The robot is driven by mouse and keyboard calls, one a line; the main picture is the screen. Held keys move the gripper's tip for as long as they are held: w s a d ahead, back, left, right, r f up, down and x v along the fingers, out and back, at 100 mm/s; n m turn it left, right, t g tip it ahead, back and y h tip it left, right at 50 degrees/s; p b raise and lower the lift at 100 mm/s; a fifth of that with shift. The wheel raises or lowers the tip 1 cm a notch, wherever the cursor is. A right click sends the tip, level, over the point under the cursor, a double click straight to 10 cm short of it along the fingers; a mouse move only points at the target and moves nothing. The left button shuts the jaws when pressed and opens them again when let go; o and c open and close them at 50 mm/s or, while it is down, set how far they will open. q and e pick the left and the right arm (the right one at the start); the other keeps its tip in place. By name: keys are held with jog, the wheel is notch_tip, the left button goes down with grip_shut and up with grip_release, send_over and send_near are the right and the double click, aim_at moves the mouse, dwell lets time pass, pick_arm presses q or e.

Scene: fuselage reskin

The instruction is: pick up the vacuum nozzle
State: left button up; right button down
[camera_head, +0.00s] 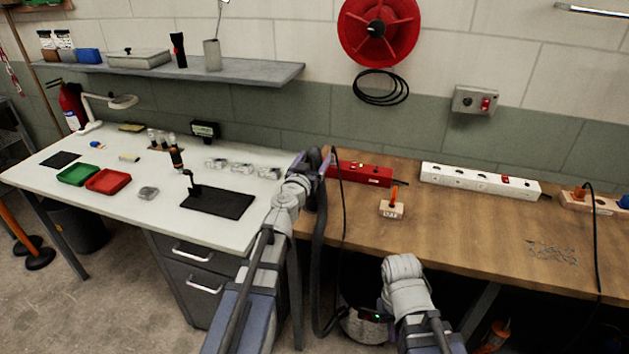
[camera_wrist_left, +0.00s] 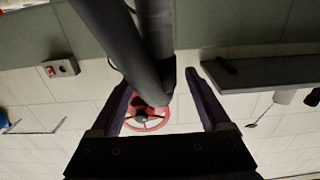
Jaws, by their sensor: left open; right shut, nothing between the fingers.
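My left gripper (camera_head: 316,160) is raised over the gap between the white table and the wooden bench. In the left wrist view its two fingers (camera_wrist_left: 160,95) stand apart. Dark grey tubes, apparently the vacuum nozzle and hose (camera_wrist_left: 156,40), come down from the top and end between or in front of the fingers; contact cannot be told. In the head view a thick dark hose (camera_head: 319,245) hangs below my left gripper and curves toward a round grey body (camera_head: 362,328) under the bench. The nozzle's tip is not clear. My right arm shows at bottom centre; its fingers are hidden.
The white table (camera_head: 130,215) holds green and red trays (camera_head: 108,181) and a black mat (camera_head: 217,202). The wooden bench (camera_head: 470,228) carries a red box (camera_head: 362,174), a white power strip (camera_head: 480,181) and a small block (camera_head: 391,209). A thin black cable (camera_head: 343,215) hangs near my left gripper.

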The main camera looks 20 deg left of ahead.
aim_at(317, 152)
pick_arm(q)
jog(key=w, duration=0.4)
jog(key=shift+w, duration=0.25)
jog(key=shift+s, duration=0.1)
jog(key=shift+c, duration=0.5)
grip_shut()
